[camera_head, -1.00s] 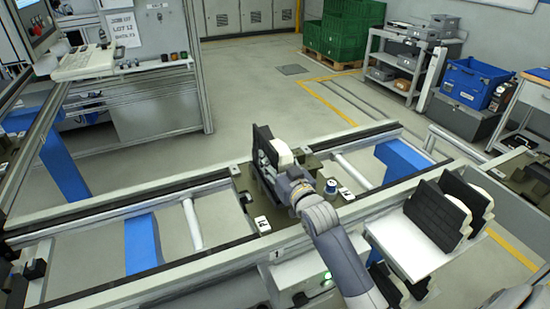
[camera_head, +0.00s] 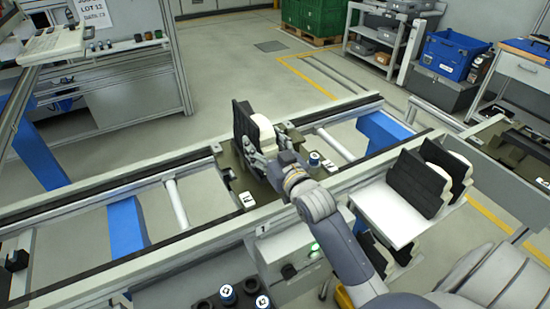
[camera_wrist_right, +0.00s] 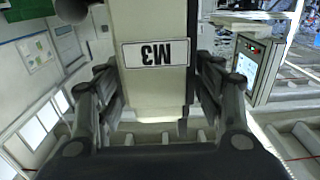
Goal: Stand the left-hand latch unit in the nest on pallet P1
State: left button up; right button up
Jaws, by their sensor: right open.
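A latch unit (camera_head: 263,128) with a black plate and a cream body stands on the dark olive pallet (camera_head: 228,160) in the middle of the line. Its lower part and the nest under it are hidden by my gripper and the pallet's fittings. My right gripper (camera_head: 268,163) is at the near side of the unit. In the right wrist view the cream body (camera_wrist_right: 154,88), with an upside-down M3 label, stands between the spread fingers (camera_wrist_right: 160,100), with a gap visible at the left finger. My left gripper is not in view.
Two more black-and-cream units (camera_head: 420,182) stand on a white shelf (camera_head: 385,208) at the right. Blue-topped round parts (camera_head: 228,294) are at the bottom. A control box (camera_head: 290,250) with a green light sits below the near rail. Another pallet (camera_head: 500,135) is at far right.

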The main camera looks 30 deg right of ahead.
jog(key=s, duration=0.5)
jog(key=s+b, duration=0.1)
jog(key=s, duration=0.1)
jog(key=shift+s+a, duration=0.2)
jog(key=shift+a, duration=0.05)
jog(key=shift+d, duration=0.1)
